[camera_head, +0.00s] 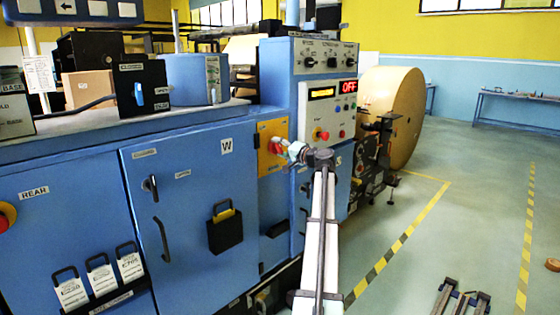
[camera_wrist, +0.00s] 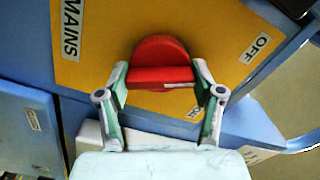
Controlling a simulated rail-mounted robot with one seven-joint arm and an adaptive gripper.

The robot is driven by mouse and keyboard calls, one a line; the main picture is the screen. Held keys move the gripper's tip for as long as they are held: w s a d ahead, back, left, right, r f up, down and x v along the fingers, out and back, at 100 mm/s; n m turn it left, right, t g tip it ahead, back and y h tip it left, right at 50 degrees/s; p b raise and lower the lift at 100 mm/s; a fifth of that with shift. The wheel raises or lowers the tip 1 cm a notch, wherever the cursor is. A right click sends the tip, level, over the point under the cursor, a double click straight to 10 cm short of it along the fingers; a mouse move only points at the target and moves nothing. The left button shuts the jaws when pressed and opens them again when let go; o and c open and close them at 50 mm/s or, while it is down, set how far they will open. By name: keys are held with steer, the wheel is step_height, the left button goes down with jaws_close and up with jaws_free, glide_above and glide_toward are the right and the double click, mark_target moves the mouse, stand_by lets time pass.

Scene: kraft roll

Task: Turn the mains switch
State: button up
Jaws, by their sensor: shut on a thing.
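The mains switch is a red round knob with a raised bar (camera_wrist: 160,76) on a yellow plate (camera_wrist: 105,72). The bar lies nearly level in the wrist view. My gripper (camera_wrist: 161,84) is shut on it, one finger at each end. In the head view my gripper (camera_head: 284,149) reaches the red switch (camera_head: 274,146) on the yellow plate (camera_head: 265,131); the fingers partly cover it.
A blue cabinet door (camera_head: 185,190) with handles is left. A large kraft roll (camera_head: 392,110) stands behind right. Open floor (camera_head: 455,230) lies right.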

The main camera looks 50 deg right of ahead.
steer(key=n+b, duration=0.2)
steer(key=b, duration=0.1)
steer(key=shift+f+n, duration=0.1)
steer(key=shift+n, duration=0.3)
steer(key=shift+n+b, duration=0.5)
steer(key=shift+b, duration=0.15)
steer(key=shift+r, duration=0.2)
steer(key=o, duration=1.1)
steer(key=shift+w, duration=0.1)
steer(key=shift+o, duration=0.2)
steer(key=shift+f, duration=0.1)
steer(key=s+a, duration=0.1)
steer(key=s, duration=1.1)
steer(key=shift+a, duration=0.2)
